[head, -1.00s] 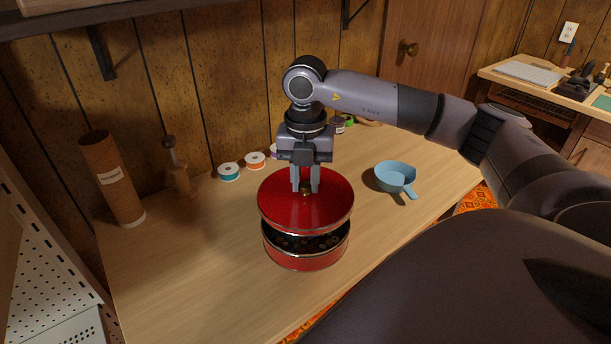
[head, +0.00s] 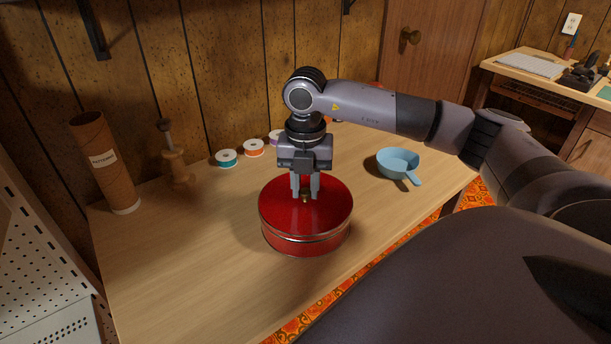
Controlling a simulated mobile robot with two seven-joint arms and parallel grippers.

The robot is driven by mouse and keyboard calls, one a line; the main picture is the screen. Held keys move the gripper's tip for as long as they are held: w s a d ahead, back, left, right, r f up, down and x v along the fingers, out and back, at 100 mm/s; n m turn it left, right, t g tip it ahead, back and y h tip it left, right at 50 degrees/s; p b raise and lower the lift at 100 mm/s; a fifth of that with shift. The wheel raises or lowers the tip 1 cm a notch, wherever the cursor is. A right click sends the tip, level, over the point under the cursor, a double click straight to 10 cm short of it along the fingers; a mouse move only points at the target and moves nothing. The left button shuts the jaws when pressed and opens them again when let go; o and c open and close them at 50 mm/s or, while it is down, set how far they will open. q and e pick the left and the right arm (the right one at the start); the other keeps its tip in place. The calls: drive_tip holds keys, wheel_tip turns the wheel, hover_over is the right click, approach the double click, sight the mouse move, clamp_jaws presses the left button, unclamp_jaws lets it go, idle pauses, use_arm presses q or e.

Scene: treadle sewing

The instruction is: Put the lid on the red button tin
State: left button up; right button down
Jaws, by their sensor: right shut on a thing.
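The red button tin (head: 306,245) stands on the wooden table. Its red lid (head: 275,212) lies level over the tin's top, and no gap shows between lid and tin from this side. My right gripper (head: 305,198) points straight down over the lid's middle, shut on the small brass knob of the lid. The buttons inside the tin are hidden under the lid. My left gripper is not in view.
A blue scoop (head: 398,163) lies to the right of the tin. Thread spools (head: 227,158) line the back edge. A wooden clamp-like tool (head: 177,165) and a cardboard tube (head: 107,165) stand at left. The table's front left is clear.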

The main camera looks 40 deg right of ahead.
drive_tip(key=c, duration=0.8)
unclamp_jaws()
drive_tip(key=shift+r+p, duration=0.3)
drive_tip(key=shift+r, duration=3.3)
drive_tip(key=shift+s, duration=0.1)
